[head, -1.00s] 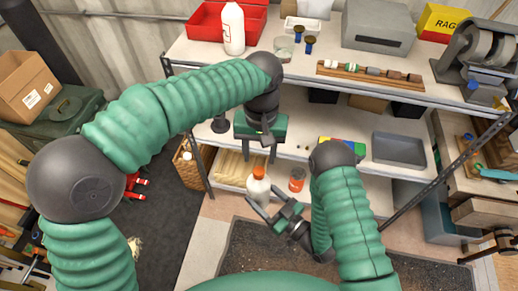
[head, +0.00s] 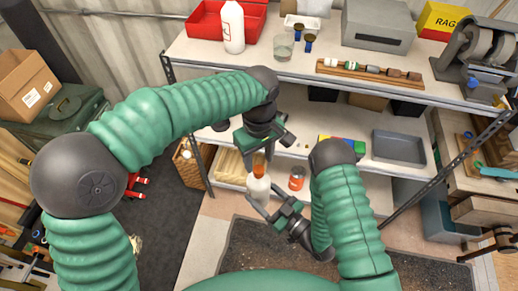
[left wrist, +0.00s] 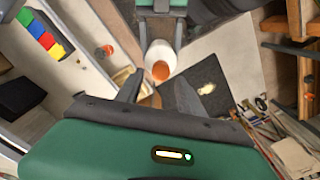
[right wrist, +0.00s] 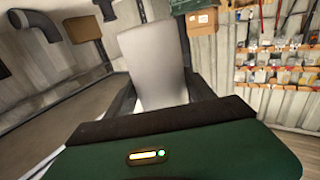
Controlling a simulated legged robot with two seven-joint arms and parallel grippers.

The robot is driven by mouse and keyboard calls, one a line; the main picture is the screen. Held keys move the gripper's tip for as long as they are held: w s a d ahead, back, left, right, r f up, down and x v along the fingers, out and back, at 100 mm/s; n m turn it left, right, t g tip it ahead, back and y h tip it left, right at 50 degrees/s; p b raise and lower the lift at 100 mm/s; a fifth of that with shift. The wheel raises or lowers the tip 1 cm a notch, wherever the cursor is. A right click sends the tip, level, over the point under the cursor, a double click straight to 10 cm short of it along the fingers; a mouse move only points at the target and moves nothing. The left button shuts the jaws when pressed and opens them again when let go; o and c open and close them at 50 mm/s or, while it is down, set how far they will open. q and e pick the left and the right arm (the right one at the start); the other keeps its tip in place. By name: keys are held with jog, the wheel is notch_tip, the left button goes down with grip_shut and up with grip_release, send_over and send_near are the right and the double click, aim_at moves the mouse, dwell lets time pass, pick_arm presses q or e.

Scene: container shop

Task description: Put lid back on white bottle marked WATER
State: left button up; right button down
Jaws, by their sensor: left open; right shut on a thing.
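A white bottle (head: 258,191) with an orange top (head: 259,165) is held upright by my right gripper (head: 265,194), whose fingers are shut around its body. In the right wrist view the pale bottle (right wrist: 152,65) stands between the two fingers; no marking can be read. My left gripper (head: 258,153) is open, just above the orange top. In the left wrist view the orange top (left wrist: 161,70) sits on the bottle (left wrist: 160,50), beyond the open fingertips (left wrist: 158,92). I cannot tell whether the orange top is a seated lid.
Another white bottle with red marking (head: 232,28) stands on the upper shelf by a red toolbox (head: 203,20). An orange jar (head: 297,178) is on the lower shelf, just right of the held bottle. Shelf edges and uprights are close to both arms. Dark floor mat (head: 290,255) lies below.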

aim_at(259, 168)
pick_arm(q)
jog(key=shift+f, duration=1.9)
jog(key=shift+c, duration=0.2)
grip_shut()
